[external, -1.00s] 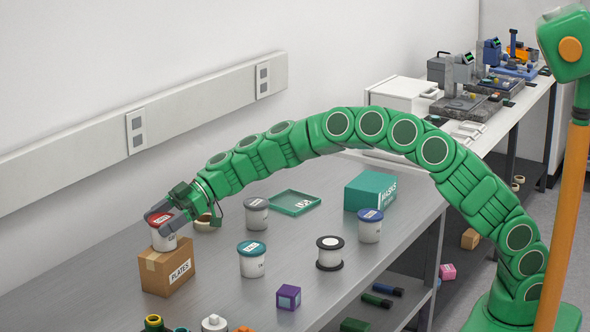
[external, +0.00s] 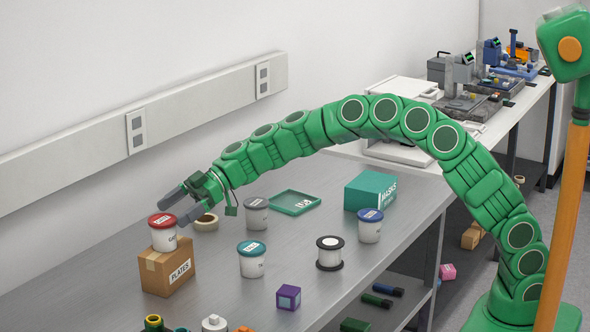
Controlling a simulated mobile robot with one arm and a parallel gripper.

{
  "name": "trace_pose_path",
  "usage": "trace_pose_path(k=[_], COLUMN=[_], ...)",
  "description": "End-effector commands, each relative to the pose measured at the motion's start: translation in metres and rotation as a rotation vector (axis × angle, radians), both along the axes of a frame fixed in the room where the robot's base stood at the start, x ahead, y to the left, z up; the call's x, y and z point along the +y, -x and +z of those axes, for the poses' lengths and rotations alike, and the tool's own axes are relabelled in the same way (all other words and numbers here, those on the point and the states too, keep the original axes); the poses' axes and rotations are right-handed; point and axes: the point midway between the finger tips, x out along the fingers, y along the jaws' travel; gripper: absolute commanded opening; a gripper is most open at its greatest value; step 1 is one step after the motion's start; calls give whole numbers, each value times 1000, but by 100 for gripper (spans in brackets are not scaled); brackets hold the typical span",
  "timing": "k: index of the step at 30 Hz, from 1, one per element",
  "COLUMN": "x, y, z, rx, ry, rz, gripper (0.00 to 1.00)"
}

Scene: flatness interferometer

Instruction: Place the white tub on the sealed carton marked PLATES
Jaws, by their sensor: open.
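A white tub with a red lid (external: 163,233) stands upright on top of the brown carton marked PLATES (external: 168,269), on the bench at the left. My gripper (external: 178,209) is open and empty, just above and to the right of the tub. Its fingers point to the lower left and look apart from the lid. Other white tubs stand on the bench: one with a teal lid (external: 252,260), one with a grey lid (external: 256,214) and one with a blue lid (external: 370,226).
A green tray (external: 294,203), a teal MASKS box (external: 370,191) and a purple cube (external: 288,297) are also there. Bare bench (external: 225,305) lies right of the carton.

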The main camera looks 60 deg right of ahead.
Motion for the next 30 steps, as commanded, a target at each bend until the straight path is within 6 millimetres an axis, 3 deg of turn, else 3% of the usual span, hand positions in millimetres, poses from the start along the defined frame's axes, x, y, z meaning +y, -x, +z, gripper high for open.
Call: trace_pose_path(k=[15,30], x=[-55,-60], y=[23,34], z=[27,36], rx=[-1,11], ry=[-3,-3], rz=[0,12], gripper=[100,100])
